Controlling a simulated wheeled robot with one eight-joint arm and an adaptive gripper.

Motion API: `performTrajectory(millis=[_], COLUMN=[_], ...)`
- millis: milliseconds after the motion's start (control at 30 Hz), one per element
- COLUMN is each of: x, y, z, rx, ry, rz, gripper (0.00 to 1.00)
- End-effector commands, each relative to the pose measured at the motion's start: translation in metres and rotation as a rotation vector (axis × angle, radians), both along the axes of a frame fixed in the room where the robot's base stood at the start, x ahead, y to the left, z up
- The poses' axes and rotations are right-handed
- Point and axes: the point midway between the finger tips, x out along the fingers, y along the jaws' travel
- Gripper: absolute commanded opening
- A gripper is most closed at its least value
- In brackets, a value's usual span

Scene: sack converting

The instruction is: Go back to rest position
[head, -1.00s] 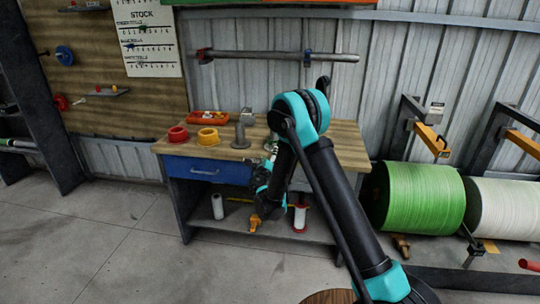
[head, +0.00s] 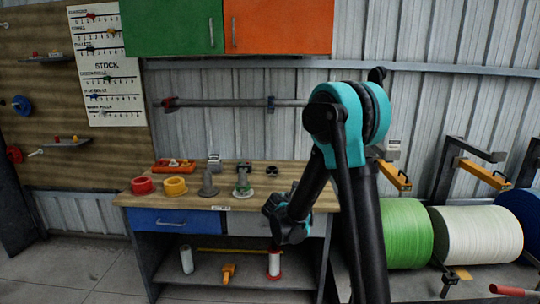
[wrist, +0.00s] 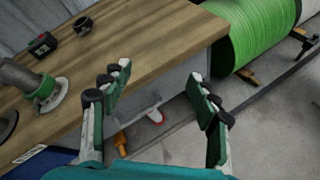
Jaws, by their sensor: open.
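My gripper (wrist: 160,100) is open and empty in the wrist view, its two fingers spread wide. It hangs past the front edge of the wooden workbench (wrist: 150,40), above the floor and the lower shelf. In the head view my arm is folded, with its elbow high at the right and the wrist (head: 288,218) in front of the bench (head: 290,180). The fingertips are hidden there behind the wrist.
Open floor (head: 60,270) lies at the left.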

Motion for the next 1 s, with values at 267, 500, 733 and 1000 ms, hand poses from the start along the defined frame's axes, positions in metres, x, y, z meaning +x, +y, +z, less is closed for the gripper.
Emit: performTrajectory(millis=[267, 500, 733, 1000], x=[-0.098, -0.194, -0.286, -0.348], y=[-0.076, -0.106, -0.108, -0.093], z=[-0.005, -0.023, -0.046, -0.064], rx=[0.578, 1.036, 1.418, 1.664], ry=[-0.003, -0.026, -0.057, -0.08], rz=[-0.424, -0.841, -1.271, -1.618], gripper=[0.6, 0.6, 0.6, 0.6])
